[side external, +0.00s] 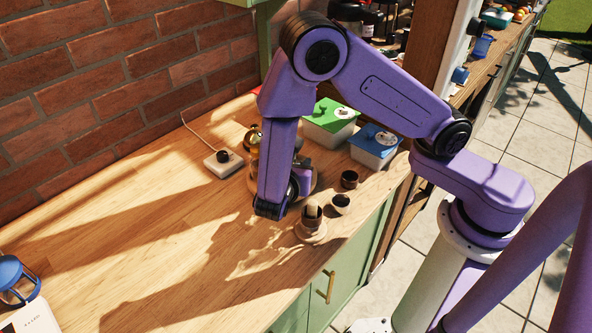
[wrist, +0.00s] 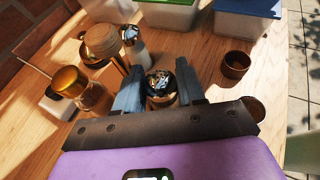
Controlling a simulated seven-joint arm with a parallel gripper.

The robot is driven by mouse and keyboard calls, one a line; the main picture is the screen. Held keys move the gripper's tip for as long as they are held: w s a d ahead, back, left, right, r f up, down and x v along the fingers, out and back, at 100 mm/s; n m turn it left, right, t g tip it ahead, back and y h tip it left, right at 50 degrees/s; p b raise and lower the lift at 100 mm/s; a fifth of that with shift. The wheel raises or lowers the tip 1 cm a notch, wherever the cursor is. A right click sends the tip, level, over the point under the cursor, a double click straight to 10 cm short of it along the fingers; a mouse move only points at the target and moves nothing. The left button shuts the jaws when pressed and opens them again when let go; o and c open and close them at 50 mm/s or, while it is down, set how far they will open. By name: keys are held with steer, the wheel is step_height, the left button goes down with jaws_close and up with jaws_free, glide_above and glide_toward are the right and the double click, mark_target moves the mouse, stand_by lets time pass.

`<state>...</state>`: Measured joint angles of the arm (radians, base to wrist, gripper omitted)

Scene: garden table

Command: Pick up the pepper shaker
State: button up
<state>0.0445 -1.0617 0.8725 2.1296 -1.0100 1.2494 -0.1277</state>
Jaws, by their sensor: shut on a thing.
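In the wrist view, my gripper (wrist: 158,76) has its two fingers on either side of a small dark shaker with a shiny silver top, which I take for the pepper shaker (wrist: 161,92). The fingers are closed against it. Its lower part is hidden, and I cannot tell whether it still touches the surface. In the side view my own arm link hides the fingers and the shaker. A pale shaker with a silver top (wrist: 133,43) stands just beyond the left finger.
A gold-lidded glass jar (wrist: 74,84) and a wood-and-metal pot (wrist: 102,46) stand to the left. A brown cup (wrist: 236,65) stands at right. Boxes with green (side external: 325,113) and blue (side external: 374,140) lids stand behind.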

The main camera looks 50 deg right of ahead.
steer(key=shift+r, duration=0.1)
steer(key=shift+r, duration=0.85)
steer(key=s+d+r, duration=0.3)
steer(key=s+r, duration=0.8)
steer(key=s, duration=0.2)
steer(key=shift+s+d, duration=0.15)
steer(key=shift+s, duration=0.1)
